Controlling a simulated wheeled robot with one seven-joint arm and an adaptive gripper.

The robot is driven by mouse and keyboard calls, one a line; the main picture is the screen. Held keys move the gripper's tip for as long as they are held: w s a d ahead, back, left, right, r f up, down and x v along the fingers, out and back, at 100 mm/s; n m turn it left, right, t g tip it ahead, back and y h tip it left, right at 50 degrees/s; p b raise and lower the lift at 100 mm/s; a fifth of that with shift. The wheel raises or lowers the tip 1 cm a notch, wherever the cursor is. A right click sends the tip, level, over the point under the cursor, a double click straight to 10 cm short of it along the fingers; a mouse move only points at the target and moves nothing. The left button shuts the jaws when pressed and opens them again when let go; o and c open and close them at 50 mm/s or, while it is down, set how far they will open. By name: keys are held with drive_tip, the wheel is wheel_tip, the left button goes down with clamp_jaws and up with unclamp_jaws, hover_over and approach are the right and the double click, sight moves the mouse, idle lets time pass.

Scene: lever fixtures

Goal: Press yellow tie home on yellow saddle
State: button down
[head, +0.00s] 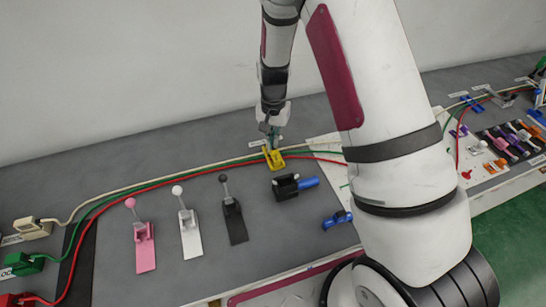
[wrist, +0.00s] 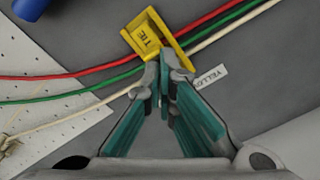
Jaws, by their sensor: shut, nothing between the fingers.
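The yellow saddle (head: 274,161) sits on the grey bench under my gripper in the head view, where the cables run. In the wrist view a yellow plate marked "TIE" (wrist: 146,40) and a slanted yellow bar (wrist: 178,55) show just beyond my fingertips. I cannot clearly tell which part is the tie and which the saddle. My gripper (wrist: 160,72) is shut and empty, its tips at the near edge of the yellow parts. It points down at them in the head view (head: 272,140). Whether the tips touch is unclear, and they hide part of the yellow fixture.
Red, green and white cables (wrist: 75,75) run through the yellow fixture's area. A black block with a blue handle (head: 287,186) stands just in front. Pink (head: 144,245), white (head: 189,233) and black (head: 234,221) levers stand to the left. A "YELLOW" label (wrist: 210,76) lies beside the fixture.

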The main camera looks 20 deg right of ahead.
drive_tip(key=shift+f, duration=0.4)
drive_tip(key=shift+r, duration=0.15)
drive_tip(key=shift+r+p, duration=0.6)
drive_tip(key=shift+r, duration=1.35)
drive_tip(key=s+r+n+t, duration=0.1)
drive_tip(key=s+r, duration=0.2)
drive_tip(key=r, duration=0.7)
drive_tip(key=s+r+n, duration=0.1)
drive_tip(key=s+r, duration=0.1)
drive_tip(key=r, duration=0.9)
drive_tip(key=s+r+n+t, duration=0.2)
drive_tip(key=s+r, duration=0.3)
drive_tip(key=s, duration=0.6)
drive_tip(key=s+r+n+t, duration=0.2)
drive_tip(key=s+r, duration=0.3)
drive_tip(key=s, duration=0.7)
drive_tip(key=shift+n, duration=0.7)
drive_tip(key=shift+d, duration=0.15)
